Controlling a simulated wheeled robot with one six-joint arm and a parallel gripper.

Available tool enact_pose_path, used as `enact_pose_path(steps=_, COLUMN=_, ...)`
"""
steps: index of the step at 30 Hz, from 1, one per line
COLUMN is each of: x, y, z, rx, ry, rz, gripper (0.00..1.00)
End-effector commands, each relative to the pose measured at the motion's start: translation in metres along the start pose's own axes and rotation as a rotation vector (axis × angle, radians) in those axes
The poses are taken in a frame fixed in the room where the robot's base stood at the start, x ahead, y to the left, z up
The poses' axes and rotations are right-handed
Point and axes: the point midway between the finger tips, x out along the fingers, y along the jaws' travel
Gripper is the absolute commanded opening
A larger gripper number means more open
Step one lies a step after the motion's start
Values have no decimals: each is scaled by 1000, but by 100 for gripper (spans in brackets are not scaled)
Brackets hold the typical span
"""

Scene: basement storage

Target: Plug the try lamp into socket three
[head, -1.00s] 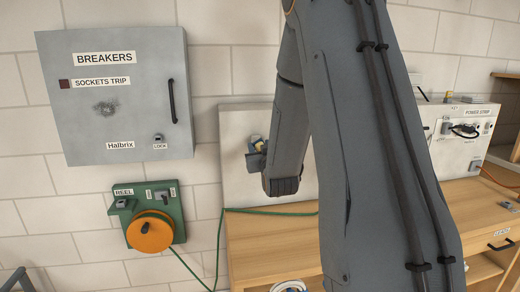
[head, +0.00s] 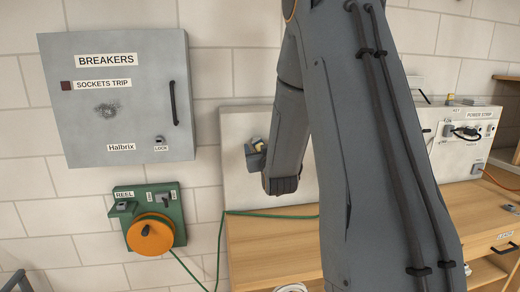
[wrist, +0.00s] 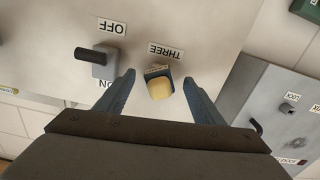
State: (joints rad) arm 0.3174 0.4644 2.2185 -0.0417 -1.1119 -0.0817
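The try lamp (wrist: 160,88), a pale yellow block with a dark lettered base, stands at the board just by the label THREE (wrist: 166,50), upside down in the wrist view. Its base covers the socket, so how deep it sits cannot be told. My gripper (wrist: 163,83) is open, one finger on each side of the lamp, with a visible gap to both. In the head view the lamp shows as a small yellow spot (head: 259,146) by my gripper (head: 254,158), partly hidden by my wrist.
A switch (wrist: 100,62) with a black lever between OFF and ON labels is beside the left finger. The grey breaker box (head: 85,120) and green reel (head: 150,234) are on the wall at left. A power strip (head: 476,128) is at right, above the wooden bench (head: 265,255).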

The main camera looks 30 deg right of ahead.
Motion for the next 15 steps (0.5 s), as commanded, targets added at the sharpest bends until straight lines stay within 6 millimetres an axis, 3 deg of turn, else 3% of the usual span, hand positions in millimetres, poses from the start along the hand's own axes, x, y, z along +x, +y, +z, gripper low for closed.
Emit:
enact_pose_path(steps=8, x=-2, y=0, z=0, rx=0, ry=0, rz=0, gripper=62)
enact_pose_path(steps=15, x=-34, y=0, z=1, rx=0, ry=0, rz=1, gripper=62)
